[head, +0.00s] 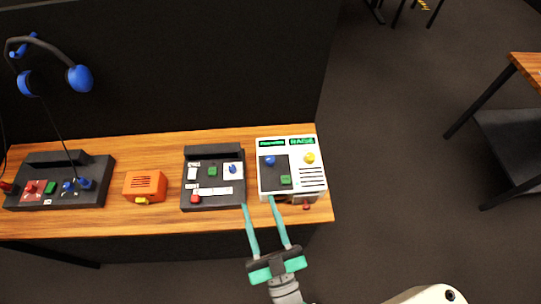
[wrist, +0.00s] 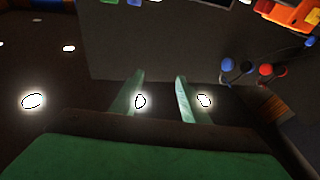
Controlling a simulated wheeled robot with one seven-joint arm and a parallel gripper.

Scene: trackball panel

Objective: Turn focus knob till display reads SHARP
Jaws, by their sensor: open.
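A white panel box (head: 318,190) stands at the right end of the wooden bench. It carries two small green-lit displays (head: 302,142) at its top; their text is too small to read surely. On it are a blue knob (head: 270,160), a yellow ball (head: 310,157) and a green button (head: 285,180). A small red knob (head: 306,206) shows at its front edge. I cannot tell which is the focus knob. My gripper (head: 259,202) is open and empty, its fingertips near the panel's front left corner. Its two green fingers also show in the wrist view (wrist: 159,77).
A dark control panel (head: 214,203) is left of the white box, then an orange box (head: 146,184) and another dark panel (head: 95,195) with a headset (head: 80,78) above it. A dark partition (head: 210,70) backs the bench. Open floor (head: 400,200) lies to the right.

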